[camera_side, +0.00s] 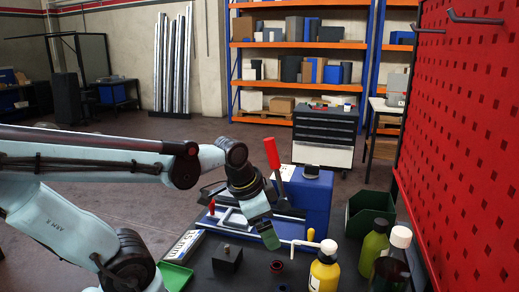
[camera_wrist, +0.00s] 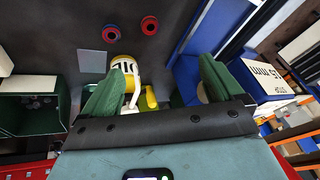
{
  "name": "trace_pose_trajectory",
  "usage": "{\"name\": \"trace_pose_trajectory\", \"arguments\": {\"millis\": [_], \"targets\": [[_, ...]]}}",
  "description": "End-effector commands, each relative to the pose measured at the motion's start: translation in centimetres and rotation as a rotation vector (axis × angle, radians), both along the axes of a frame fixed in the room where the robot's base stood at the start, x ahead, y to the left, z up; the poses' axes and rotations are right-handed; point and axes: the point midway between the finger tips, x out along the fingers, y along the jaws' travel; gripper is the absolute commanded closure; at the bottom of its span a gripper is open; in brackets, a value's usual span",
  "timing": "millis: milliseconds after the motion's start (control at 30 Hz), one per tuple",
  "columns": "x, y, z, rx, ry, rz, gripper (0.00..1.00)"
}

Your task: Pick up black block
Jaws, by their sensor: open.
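The black block (camera_side: 227,259) sits on the dark table in the side view, with a small light knob on its top. My gripper (camera_side: 271,238) is to the right of the block and a little above it, apart from it, pointing down. In the wrist view my gripper (camera_wrist: 160,68) has its two green fingers spread wide. I cannot make out the black block in the wrist view.
A yellow bottle (camera_side: 324,270) stands to the right, beside green and dark bottles. A green bin (camera_side: 369,210) is behind them. A green tray (camera_side: 175,275) lies left of the block.

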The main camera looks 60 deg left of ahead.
Motion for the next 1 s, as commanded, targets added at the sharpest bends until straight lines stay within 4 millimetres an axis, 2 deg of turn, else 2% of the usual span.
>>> {"name": "trace_pose_trajectory", "arguments": {"millis": [33, 200, 400, 667, 1000], "targets": [[-0.5, 1.5, -0.1, 0.027, 0.059, -0.042, 0.06], [-2.7, 5.1, -0.5, 0.068, 0.248, -0.247, 0.06], [-4.9, 7.6, -0.6, 0.043, 0.378, -0.438, 0.06], [-5.6, 8.3, -1.3, 0.026, 0.413, -0.514, 0.06], [-5.6, 8.2, -5.2, 0.027, 0.412, -0.513, 0.06]]}}
